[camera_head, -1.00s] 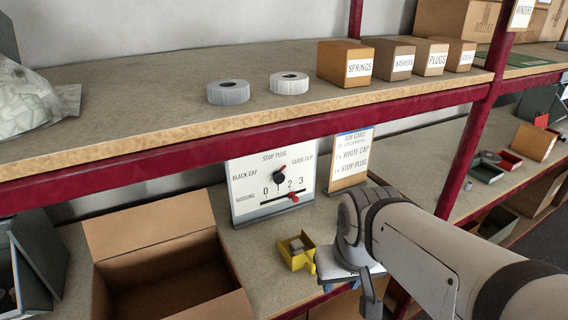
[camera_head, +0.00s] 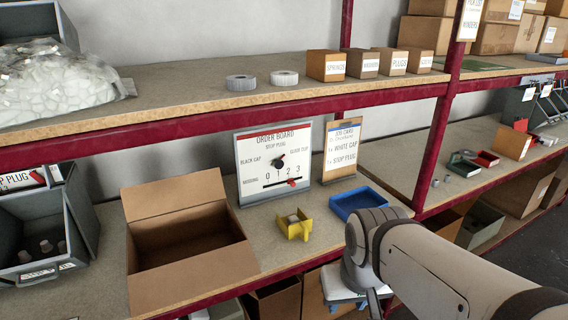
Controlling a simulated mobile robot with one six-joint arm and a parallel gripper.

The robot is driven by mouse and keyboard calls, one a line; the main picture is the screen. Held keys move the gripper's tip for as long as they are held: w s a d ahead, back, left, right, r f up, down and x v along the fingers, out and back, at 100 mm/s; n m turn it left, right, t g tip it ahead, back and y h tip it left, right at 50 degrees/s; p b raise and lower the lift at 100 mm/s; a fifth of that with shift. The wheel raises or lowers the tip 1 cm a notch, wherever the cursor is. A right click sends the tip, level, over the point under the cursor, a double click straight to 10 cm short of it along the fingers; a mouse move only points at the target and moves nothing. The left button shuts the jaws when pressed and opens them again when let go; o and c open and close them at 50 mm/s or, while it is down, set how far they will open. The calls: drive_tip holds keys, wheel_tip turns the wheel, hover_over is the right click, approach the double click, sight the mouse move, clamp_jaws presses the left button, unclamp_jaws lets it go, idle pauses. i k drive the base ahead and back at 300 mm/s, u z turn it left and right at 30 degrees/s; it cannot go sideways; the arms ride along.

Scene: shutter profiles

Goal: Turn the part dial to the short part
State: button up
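The white order board (camera_head: 245,165) stands upright on the lower shelf. Its part dial (camera_head: 278,161) is a black knob with a small red mark at its upper right, on the side between the STOP PLUG and GUIDE CLIP labels. BLACK CAP is at the left and MISSING lower left. Below the dial is a 0 to 3 scale with a red slider knob (camera_head: 292,182) near 2 and 3. The job card (camera_head: 342,150) beside it reads WHITE CAP and STOP PLUG. My arm reaches in from the lower right, apart from the board. My gripper is not in view.
A yellow tray (camera_head: 306,233) holding a small pale part sits before the board. A blue tray (camera_head: 345,204) is to its right, partly behind my arm. An open carton (camera_head: 160,195) and grey bins (camera_head: 90,225) are at left. The upper shelf edge (camera_head: 200,121) runs above.

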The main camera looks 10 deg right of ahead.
sight(279, 164)
drive_tip(key=u, duration=0.15)
drive_tip(key=i, duration=0.85)
drive_tip(key=z, duration=0.1)
